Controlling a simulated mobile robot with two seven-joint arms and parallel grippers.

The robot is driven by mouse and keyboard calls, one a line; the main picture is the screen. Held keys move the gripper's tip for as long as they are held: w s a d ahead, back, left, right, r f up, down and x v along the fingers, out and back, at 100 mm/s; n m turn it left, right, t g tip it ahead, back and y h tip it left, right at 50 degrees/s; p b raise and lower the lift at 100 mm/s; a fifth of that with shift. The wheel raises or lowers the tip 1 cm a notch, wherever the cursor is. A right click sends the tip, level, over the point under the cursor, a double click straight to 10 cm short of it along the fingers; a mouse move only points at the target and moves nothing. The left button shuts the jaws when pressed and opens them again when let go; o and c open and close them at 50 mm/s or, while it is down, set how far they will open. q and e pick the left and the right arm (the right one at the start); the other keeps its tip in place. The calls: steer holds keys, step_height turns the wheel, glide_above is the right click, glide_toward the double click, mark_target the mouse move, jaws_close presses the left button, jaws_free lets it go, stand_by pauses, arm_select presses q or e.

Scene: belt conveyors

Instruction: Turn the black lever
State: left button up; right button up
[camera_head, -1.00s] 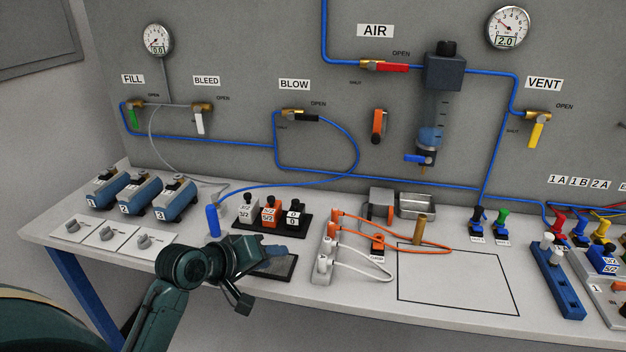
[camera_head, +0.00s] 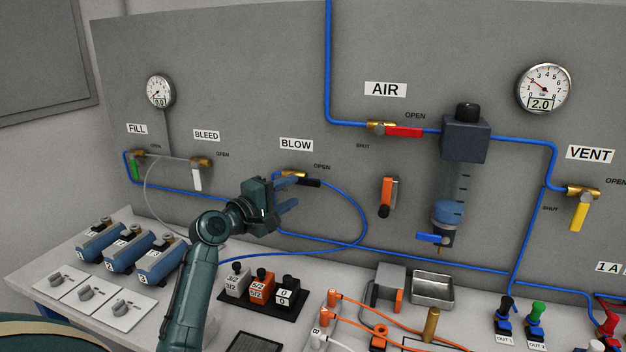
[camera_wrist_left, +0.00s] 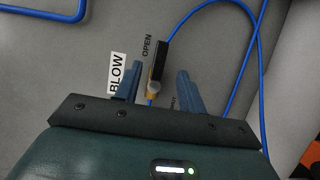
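The black lever (camera_head: 309,183) sits on the brass BLOW valve (camera_head: 291,174) on the grey panel. It points right, toward the OPEN mark. My left gripper (camera_head: 293,192) is open and empty in front of this valve, its blue-grey fingers facing the panel. In the left wrist view, the black lever (camera_wrist_left: 164,57) shows beyond and between the two fingertips (camera_wrist_left: 157,82), with the brass valve body partly visible below it. The fingers do not appear closed on it; the exact gap to the panel is hard to tell. My right gripper is not in view.
A blue hose (camera_head: 357,206) loops from the BLOW valve down beside my gripper. An orange-handled lever (camera_head: 386,197) is to the right. The panel above BLOW is clear.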

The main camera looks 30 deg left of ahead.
mark_target(310, 184)
arm_select(q)
steer(key=w, duration=0.2)
steer(key=w+d, duration=0.1)
steer(key=w, duration=0.5)
steer(key=shift+d+p, duration=0.15)
steer(key=shift+p, duration=0.25)
jaws_close()
steer(key=shift+f, duration=0.1)
